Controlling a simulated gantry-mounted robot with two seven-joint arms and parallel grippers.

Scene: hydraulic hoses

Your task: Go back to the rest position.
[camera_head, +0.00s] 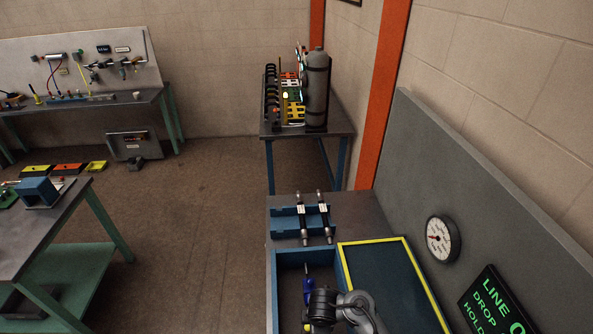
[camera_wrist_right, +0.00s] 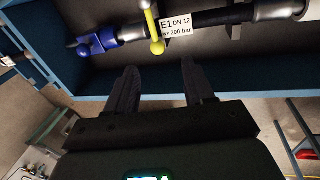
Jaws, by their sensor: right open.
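My right arm (camera_head: 345,308) reaches in at the bottom of the head view, over the front blue bin; its fingers cannot be made out there. In the right wrist view my right gripper (camera_wrist_right: 161,90) is open, its two dark fingers apart with nothing between them. Beyond the fingertips a black hose (camera_wrist_right: 215,17) with a white tag (camera_wrist_right: 175,28) marked E1 DN 12 lies in the blue bin. A blue fitting (camera_wrist_right: 103,40) and a yellow piece (camera_wrist_right: 154,35) are by its left part. My left gripper is in neither view.
Two tagged hoses (camera_head: 302,218) lie across a blue rack (camera_head: 283,222) on the bench. A yellow-edged dark mat (camera_head: 385,280) lies right of the bin (camera_head: 290,258). A grey panel with a gauge (camera_head: 442,239) rises at the right.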

